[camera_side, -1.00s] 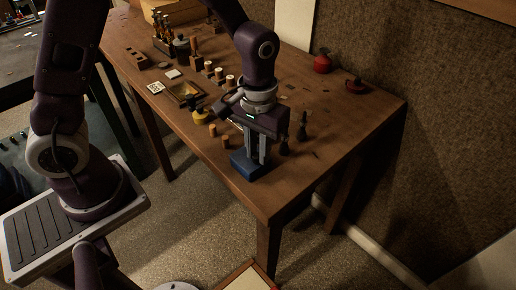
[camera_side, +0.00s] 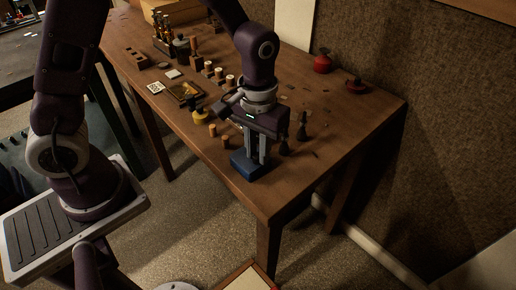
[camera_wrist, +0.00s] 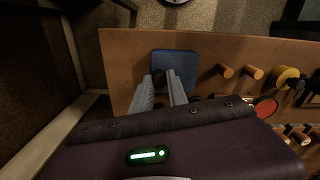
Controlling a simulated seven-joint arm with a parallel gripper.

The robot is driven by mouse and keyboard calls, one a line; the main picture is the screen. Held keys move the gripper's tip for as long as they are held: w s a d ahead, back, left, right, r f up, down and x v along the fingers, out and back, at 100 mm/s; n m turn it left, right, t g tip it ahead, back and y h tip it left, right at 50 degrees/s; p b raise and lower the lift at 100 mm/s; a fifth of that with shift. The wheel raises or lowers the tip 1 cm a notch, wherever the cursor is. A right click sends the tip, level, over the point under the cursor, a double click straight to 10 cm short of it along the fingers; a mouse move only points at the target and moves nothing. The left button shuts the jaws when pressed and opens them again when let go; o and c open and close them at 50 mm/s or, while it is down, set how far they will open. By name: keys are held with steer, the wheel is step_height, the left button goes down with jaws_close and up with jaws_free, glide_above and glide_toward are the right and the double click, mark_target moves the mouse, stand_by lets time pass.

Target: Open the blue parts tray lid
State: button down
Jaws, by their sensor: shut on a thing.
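The blue parts tray (camera_side: 240,166) sits near the front corner of the wooden bench. In the wrist view its flat blue lid (camera_wrist: 180,60) looks in place on top, with a small dark knob (camera_wrist: 159,76) near one edge. My gripper (camera_side: 256,160) points straight down over the tray. In the wrist view its two grey fingertips (camera_wrist: 160,79) are on either side of the knob, shut on it. The fingers hide part of the tray and of the knob.
Wooden pegs (camera_side: 225,141) and a yellow-bodied item (camera_side: 199,117) stand left of the tray. Dark upright pieces (camera_side: 302,128) stand to its right. Red items (camera_side: 322,63) are at the back. The bench edge (camera_side: 268,218) is close in front.

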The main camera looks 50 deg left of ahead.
steer(key=d, duration=0.6)
steer(key=shift+d+r, duration=0.1)
steer(key=c, duration=1.3)
jaws_free()
steer(key=s+a+r+m+t, duration=0.1)
steer(key=s+a+r, duration=0.25)
steer(key=r, duration=0.45)
steer(key=s+a+r+t, duration=0.1)
steer(key=s+a+r, duration=0.25)
steer(key=r, duration=0.55)
steer(key=s+a+r+m+t, duration=0.1)
steer(key=s+a+m+t, duration=0.1)
steer(key=s+a, duration=0.4)
steer(key=s+t, duration=0.1)
steer(key=s, duration=0.2)
steer(key=shift+r+t, duration=0.2)
steer(key=shift+t, duration=0.1)
